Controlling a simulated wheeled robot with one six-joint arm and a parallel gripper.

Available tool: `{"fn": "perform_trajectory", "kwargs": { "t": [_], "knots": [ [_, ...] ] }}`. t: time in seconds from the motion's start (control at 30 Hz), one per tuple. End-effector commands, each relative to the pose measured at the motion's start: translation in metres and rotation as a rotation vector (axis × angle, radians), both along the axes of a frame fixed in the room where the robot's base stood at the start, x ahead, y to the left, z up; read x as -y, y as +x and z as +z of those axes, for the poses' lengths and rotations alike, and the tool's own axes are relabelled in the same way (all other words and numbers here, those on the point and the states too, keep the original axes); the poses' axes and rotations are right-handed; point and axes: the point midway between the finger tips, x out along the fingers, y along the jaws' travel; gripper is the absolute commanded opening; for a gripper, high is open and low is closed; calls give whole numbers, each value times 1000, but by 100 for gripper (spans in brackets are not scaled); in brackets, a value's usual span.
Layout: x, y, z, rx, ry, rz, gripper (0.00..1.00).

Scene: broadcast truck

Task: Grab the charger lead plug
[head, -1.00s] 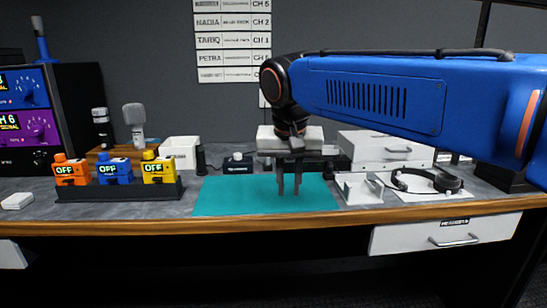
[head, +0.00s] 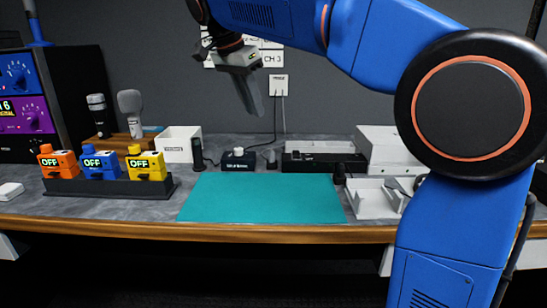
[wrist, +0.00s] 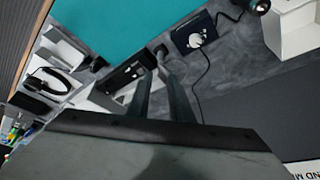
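A white wall outlet plate (head: 278,85) is on the grey back wall, with a thin dark cord (head: 283,112) hanging from its lower part. The plug is too small to make out clearly there. The cord runs down toward a small dark box with a white knob (head: 238,158) on the counter; the box and its cord also show in the wrist view (wrist: 194,34). My gripper (head: 254,110) is raised left of the outlet, tilted downward and clear of the counter.
A teal mat (head: 260,198) lies bare on the counter. Behind it are a small grey object (head: 270,158), a dark device (head: 322,158) and a white bin (head: 180,145). Three switch boxes (head: 102,166) are at left; a white tray (head: 374,200) is at right.

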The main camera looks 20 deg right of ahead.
Motion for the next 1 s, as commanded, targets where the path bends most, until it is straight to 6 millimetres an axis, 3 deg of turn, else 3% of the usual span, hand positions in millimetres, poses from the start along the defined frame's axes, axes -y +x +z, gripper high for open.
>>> {"fn": "perform_trajectory", "kwargs": {
  "t": [0.5, 0.83, 1.0],
  "knots": [
    [31, 15, -83, -2, 0, 0, 19],
    [39, 19, -104, -2, 0, 0, 19],
    [47, 25, -126, -4, -1, 1, 19]
  ]
}}
